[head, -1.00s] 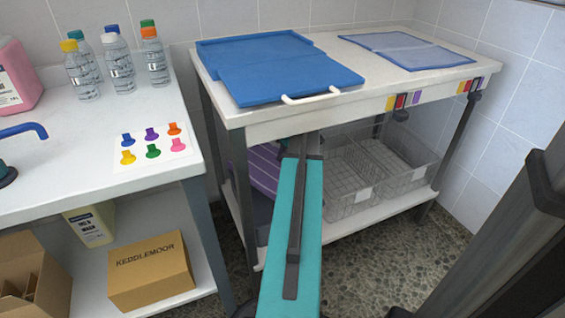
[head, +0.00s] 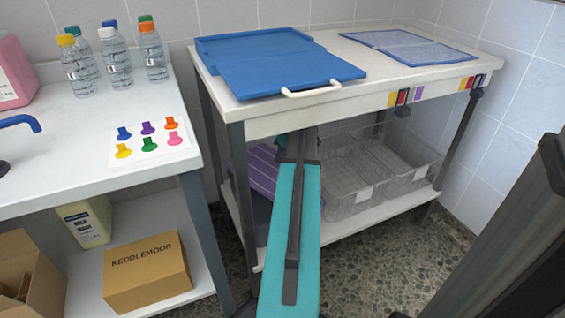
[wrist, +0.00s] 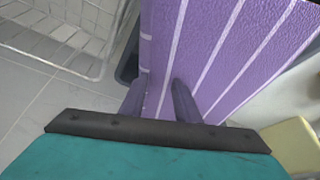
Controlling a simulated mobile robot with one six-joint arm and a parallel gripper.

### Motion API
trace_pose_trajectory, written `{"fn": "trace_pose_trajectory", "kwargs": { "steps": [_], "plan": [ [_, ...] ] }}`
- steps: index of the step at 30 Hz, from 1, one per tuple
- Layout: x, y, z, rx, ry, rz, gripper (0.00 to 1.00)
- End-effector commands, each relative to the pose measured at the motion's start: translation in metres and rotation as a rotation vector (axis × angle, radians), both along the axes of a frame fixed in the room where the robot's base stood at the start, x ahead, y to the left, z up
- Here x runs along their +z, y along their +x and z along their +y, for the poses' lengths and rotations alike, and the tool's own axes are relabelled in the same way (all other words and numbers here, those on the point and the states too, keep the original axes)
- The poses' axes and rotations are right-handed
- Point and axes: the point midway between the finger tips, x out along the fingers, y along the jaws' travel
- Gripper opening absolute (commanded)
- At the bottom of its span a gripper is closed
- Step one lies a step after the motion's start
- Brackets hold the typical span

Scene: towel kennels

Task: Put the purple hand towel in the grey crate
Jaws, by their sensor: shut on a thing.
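The purple hand towel (head: 262,167) with pale stripes shows under the table at the left of the lower shelf, partly hidden by a table leg and my arm. In the wrist view the towel (wrist: 222,45) fills the upper right, and my gripper (wrist: 160,84) is shut on its near edge. In the head view my arm hides the gripper. A dark grey edge beside the towel in the wrist view looks like the grey crate (wrist: 127,62). A grey-blue surface below the towel in the head view may be the same crate (head: 262,213). I cannot tell whether the towel touches it.
Wire baskets (head: 410,180) stand on the lower shelf to the right of my arm; one wire basket (wrist: 88,30) shows at the upper left in the wrist view. Table legs and the white tabletop (head: 270,112) bound the space. A cardboard box (head: 147,275) sits on the left bench's shelf.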

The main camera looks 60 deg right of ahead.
Motion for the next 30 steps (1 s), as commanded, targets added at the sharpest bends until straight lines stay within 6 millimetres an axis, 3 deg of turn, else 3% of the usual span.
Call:
{"fn": "trace_pose_trajectory", "kwargs": {
  "steps": [3, 25, 26, 28, 30],
  "plan": [
    [-0.009, 0.0, 0.0, 0.0, 0.0, -0.001, 0.0],
    [-0.017, 0.0, 0.001, 0.0, 0.001, 0.0, 0.0],
    [-0.017, 0.0, 0.0, 0.0, 0.001, 0.0, 0.32],
    [-0.017, 0.0, 0.0, 0.0, 0.001, 0.0, 0.44],
    [-0.017, 0.0, 0.0, 0.0, 0.001, 0.0, 0.48]
  ]
}}
